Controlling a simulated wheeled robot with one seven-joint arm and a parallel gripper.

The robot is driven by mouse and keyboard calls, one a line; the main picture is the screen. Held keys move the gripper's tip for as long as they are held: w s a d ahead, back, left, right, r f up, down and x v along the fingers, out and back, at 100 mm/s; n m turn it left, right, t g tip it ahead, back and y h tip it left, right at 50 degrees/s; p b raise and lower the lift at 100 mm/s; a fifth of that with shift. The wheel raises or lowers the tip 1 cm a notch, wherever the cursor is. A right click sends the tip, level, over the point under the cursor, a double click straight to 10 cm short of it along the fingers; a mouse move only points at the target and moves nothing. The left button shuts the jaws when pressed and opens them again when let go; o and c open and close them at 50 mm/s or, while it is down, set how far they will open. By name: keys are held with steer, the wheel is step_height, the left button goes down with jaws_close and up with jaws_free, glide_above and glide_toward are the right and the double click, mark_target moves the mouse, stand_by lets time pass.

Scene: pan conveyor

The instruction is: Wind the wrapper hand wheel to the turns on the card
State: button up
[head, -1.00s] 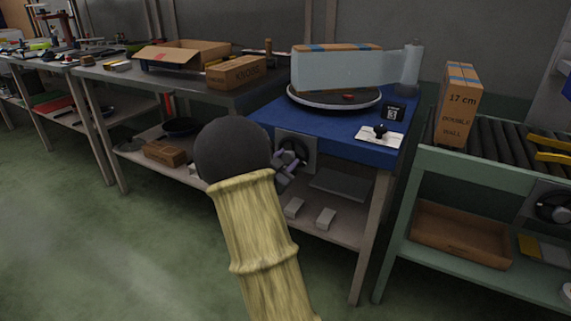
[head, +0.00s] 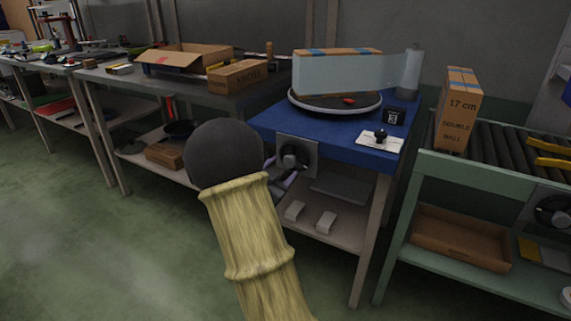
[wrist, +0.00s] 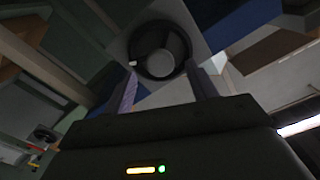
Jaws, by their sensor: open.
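The wrapper hand wheel (head: 293,157) is a dark wheel on a grey plate at the front of the blue-topped bench. In the wrist view the wheel (wrist: 160,50) lies straight ahead, with a pale spot on its left side. My gripper (head: 281,184) is open, with its fingers just below the wheel in the head view, partly hidden by my arm. In the wrist view the fingers (wrist: 163,85) stand apart at either side of the wheel's lower part, empty; I cannot tell whether they touch it. A small black card (head: 394,116) with a pale mark, too small to read surely, stands on the bench.
A turntable (head: 335,106) carries a box partly covered by film from a roll (head: 411,74). A white plate with a black knob (head: 380,138) lies at the bench's front right. A roller conveyor (head: 510,150) with a tall box (head: 458,110) stands right. Open floor lies left.

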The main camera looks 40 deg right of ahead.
steer(key=p+v, duration=0.3)
steer(key=v, duration=1.1)
